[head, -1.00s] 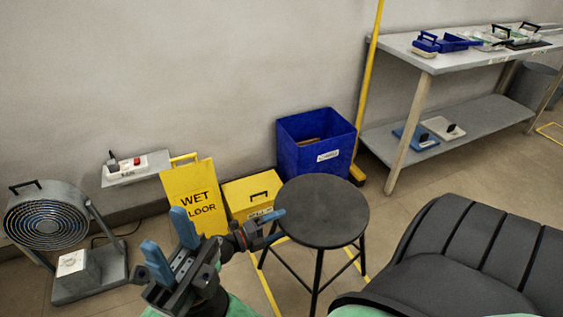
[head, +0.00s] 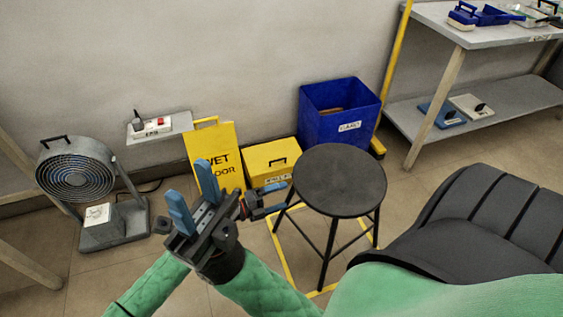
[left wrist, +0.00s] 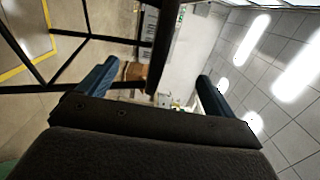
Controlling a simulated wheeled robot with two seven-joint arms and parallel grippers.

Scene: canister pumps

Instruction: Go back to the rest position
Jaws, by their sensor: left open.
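My left gripper (head: 285,196) is beside the black round stool (head: 341,179), at its left edge in the head view. Its blue fingers point right, stand apart and hold nothing. The left wrist view shows the same two fingers (left wrist: 157,85) spread with nothing between them. My right gripper (head: 192,184) is nearer the camera and to the left, with its blue fingers pointing up, apart and empty. The two grippers overlap closely in the picture; I cannot tell whether they touch.
A yellow wet-floor sign (head: 213,150), yellow box (head: 271,160) and blue bin (head: 337,112) stand along the wall. A fan (head: 76,172) is at left. A table (head: 470,40) with a lower shelf stands at the back right.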

